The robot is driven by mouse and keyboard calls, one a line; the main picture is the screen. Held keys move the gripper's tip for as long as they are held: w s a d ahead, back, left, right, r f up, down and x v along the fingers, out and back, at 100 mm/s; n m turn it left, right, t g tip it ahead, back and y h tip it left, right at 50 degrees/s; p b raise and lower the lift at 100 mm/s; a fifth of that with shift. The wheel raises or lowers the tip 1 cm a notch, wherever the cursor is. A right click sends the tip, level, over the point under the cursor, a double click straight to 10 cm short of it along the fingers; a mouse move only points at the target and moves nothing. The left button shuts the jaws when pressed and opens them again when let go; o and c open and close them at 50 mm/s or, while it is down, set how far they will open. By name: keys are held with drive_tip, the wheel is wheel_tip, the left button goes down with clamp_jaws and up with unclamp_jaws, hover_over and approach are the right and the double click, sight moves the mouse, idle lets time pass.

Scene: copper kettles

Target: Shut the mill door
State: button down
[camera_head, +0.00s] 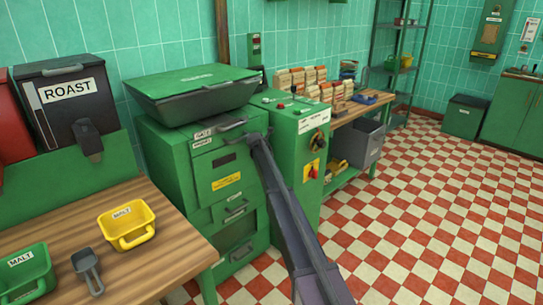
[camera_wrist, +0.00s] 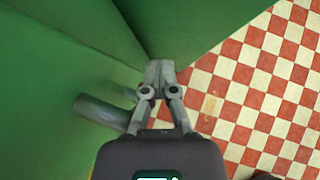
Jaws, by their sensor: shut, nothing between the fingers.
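The green mill (camera_head: 178,160) stands left of centre in the head view. Its front door (camera_head: 224,168) carries a yellow warning label, with a grey handle (camera_head: 232,126) near the top. I cannot tell how far the door stands open. My arm reaches up to the mill's front right side and hides part of it. In the wrist view my gripper (camera_wrist: 159,70) is shut and empty, its tips close to green panels. A grey bar handle (camera_wrist: 98,112) lies left of the fingers; I cannot tell whether they touch it.
A wooden table (camera_head: 165,245) with a yellow malt scoop bin (camera_head: 127,222), a green malt bin (camera_head: 25,272) and a grey scoop (camera_head: 87,270) is at left. A green control cabinet (camera_head: 305,165) adjoins the mill. The checkered floor (camera_head: 430,200) is clear at right.

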drive_tip(key=shift+s+a, duration=0.35)
drive_tip(key=shift+a, duration=0.25)
drive_tip(key=s+d+r+p, duration=0.5)
drive_tip(key=r+p, duration=0.2)
drive_tip(key=shift+d, duration=0.2)
